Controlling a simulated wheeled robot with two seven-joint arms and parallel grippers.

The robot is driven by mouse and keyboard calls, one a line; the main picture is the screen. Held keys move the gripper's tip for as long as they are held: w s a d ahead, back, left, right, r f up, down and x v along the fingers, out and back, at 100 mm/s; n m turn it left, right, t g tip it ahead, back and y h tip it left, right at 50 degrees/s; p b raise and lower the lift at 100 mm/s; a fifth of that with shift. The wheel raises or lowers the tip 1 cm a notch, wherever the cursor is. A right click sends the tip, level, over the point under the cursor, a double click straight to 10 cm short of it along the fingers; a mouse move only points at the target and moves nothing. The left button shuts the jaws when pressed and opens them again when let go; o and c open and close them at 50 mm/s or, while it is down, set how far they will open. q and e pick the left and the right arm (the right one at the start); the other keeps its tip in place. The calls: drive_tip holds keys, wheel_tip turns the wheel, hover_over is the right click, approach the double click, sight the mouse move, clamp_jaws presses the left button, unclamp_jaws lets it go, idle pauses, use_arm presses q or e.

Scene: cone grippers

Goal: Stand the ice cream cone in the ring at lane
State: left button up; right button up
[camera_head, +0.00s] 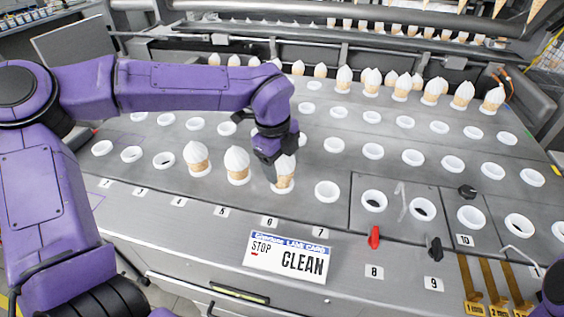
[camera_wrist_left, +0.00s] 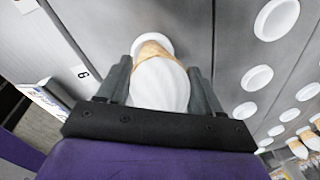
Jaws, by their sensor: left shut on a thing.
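The ice cream cone (camera_head: 284,180), a tan wafer with a white swirl, is in the front row behind the 6 label (camera_head: 269,222). My left gripper (camera_head: 275,152) is shut on it from above and behind. In the left wrist view the cone's white top (camera_wrist_left: 160,85) sits between both fingers, and its wafer points at a white ring (camera_wrist_left: 153,41). The cone looks upright with its lower end at that ring; I cannot tell how deep it sits. My right gripper is not in view; only a bit of my right arm shows at the lower right edge.
Two cones (camera_head: 197,158) (camera_head: 237,165) stand just left of the held cone. An empty ring (camera_head: 327,191) lies to its right. A lane card (camera_head: 289,257), a red lever (camera_head: 374,237) and a black lever (camera_head: 434,247) are at the front. Several cones (camera_head: 372,82) line the back.

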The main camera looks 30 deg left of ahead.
use_arm(q)
drive_tip(key=shift+f+b, duration=0.3)
drive_tip(key=shift+f, duration=0.15)
drive_tip(key=o, duration=0.9)
drive_tip(key=r, duration=0.3)
drive_tip(key=s+r, duration=0.1)
drive_tip(key=r, duration=0.3)
drive_tip(key=r+b, duration=0.1)
drive_tip(key=r, duration=0.2)
drive_tip(key=shift+s+a+r, duration=0.2)
drive_tip(key=shift+a+r, duration=0.05)
drive_tip(key=shift+a, duration=0.1)
